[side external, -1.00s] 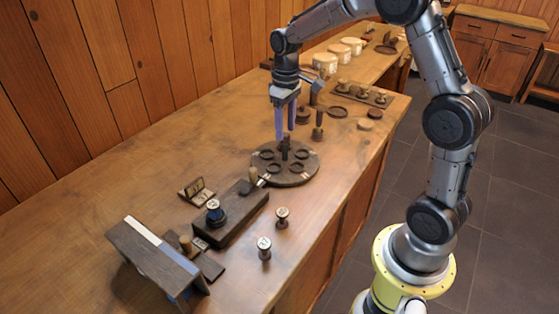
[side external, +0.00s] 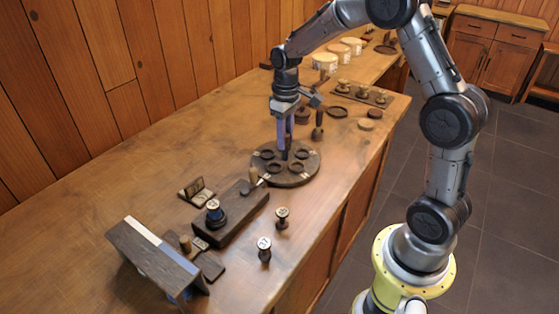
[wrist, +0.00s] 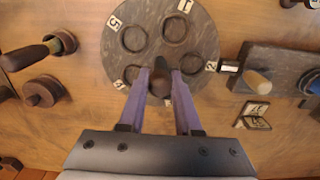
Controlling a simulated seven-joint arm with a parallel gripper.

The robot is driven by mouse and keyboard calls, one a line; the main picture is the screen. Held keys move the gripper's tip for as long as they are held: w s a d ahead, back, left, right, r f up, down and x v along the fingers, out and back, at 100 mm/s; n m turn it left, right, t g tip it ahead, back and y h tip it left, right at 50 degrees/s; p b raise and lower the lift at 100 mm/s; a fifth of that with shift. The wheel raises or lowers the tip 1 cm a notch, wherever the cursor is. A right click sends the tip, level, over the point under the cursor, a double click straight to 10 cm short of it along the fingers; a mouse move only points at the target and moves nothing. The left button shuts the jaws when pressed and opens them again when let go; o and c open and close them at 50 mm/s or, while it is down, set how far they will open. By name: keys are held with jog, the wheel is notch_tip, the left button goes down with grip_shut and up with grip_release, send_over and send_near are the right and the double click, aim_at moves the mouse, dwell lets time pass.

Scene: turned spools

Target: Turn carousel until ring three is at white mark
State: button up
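The carousel (side external: 297,178) is a dark round disc on the bench with several ring-shaped seats and small white number labels at its rim. In the wrist view the disc (wrist: 197,45) shows labels 1 at the top, 5 at the upper left and 2 at the right; the lower-left label is hard to read. The white mark (wrist: 229,66) lies just off the rim, beside label 2. My gripper (wrist: 160,76) is down at the disc's centre, its purple fingers on either side of the dark centre knob (wrist: 160,84), seemingly touching it. The part of the disc under the gripper is hidden.
A dark block (side external: 232,213) with a spool on it stands close to the carousel. Two loose spools (side external: 282,217) stand in front of it. A wooden-handled tool (side external: 318,125) and a rack of spools (side external: 362,92) are behind. Bare bench lies to the left.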

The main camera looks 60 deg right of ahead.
grip_shut()
jog(key=n, duration=0.6)
jog(key=shift+n, duration=1)
jog(key=n, duration=0.2)
jog(key=shift+n, duration=0.3)
jog(key=n, duration=0.3)
jog(key=shift+r+n, duration=0.1)
jog(key=shift+n, duration=0.3)
jog(key=o, duration=0.9)
grip_release()
jog(key=shift+r, duration=3.4)
